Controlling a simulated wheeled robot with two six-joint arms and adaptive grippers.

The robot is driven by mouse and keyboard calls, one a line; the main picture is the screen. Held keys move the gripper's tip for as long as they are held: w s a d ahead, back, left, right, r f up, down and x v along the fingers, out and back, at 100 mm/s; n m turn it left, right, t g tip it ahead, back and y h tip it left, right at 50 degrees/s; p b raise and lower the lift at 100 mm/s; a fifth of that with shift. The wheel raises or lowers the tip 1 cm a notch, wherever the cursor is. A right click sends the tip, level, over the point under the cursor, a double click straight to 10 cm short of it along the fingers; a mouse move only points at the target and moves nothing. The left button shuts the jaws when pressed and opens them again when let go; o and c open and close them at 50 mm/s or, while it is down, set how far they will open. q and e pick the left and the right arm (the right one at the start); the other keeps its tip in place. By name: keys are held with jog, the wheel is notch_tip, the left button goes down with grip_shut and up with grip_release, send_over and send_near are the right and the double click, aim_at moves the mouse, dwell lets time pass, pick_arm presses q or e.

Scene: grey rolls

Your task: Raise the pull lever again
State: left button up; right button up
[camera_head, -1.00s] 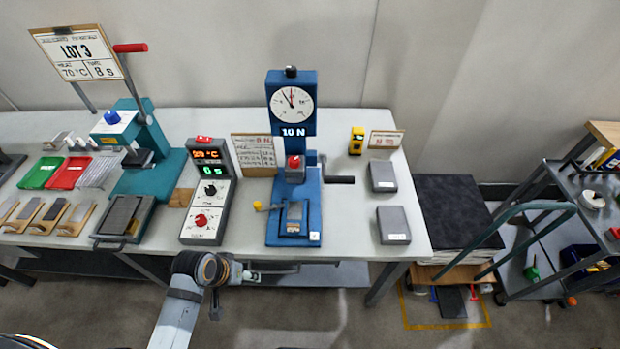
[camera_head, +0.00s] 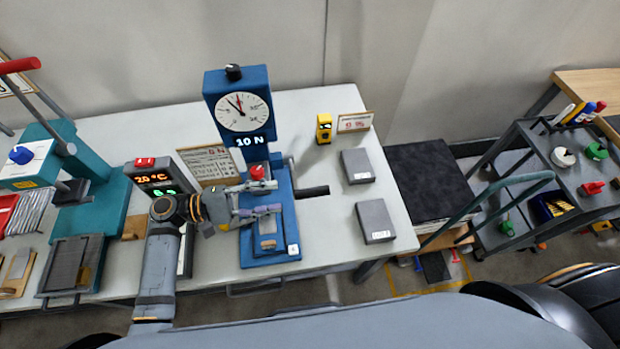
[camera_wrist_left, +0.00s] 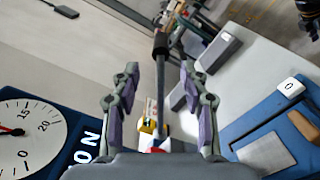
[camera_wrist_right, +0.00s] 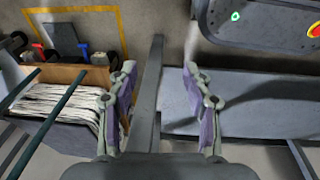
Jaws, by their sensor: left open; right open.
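The blue force tester (camera_head: 283,237) stands on the table with its round dial (camera_head: 242,112) on top and a "10 N" label. Its pull lever has a black handle (camera_head: 314,192) sticking out to the right, roughly level. My left gripper (camera_head: 279,197) is open in front of the tester, its fingers pointing right toward the lever. In the left wrist view the lever's black handle (camera_wrist_left: 160,44) and grey rod show beyond and between the open fingers, apart from them. My right gripper (camera_wrist_right: 160,88) is open and empty, away from the tester; the head view does not show it.
Two grey blocks (camera_head: 358,166) (camera_head: 376,221) lie right of the tester. A yellow device (camera_head: 324,128) stands behind them. A controller box (camera_head: 156,178) and a teal press (camera_head: 108,190) are at left. A tool cart (camera_head: 500,185) stands at right.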

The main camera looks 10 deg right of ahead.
aim_at(299, 194)
jog(key=s+r+g+p, duration=0.1)
jog(key=s+r+p, duration=0.1)
jog(key=s, duration=0.6)
pick_arm(q)
jog(key=d+p, duration=0.1)
jog(key=d, duration=0.8)
jog(key=shift+w+d+r, duration=0.1)
jog(key=shift+d+r, duration=0.05)
jog(key=shift+d, duration=0.35)
jog(key=shift+s+d, duration=0.1)
jog(key=shift+s, duration=0.15)
jog(key=shift+w, duration=0.1)
jog(key=shift+c, duration=0.5)
jog(key=c, duration=0.5)
grip_shut()
pick_arm(e)
jog(key=shift+w+r, duration=0.2)
jog(key=shift+w, duration=0.5)
jog(key=shift+w+r, duration=0.25)
jog(key=shift+w, duration=0.5)
jog(key=shift+w+r, duration=0.2)
jog(key=shift+w, duration=0.5)
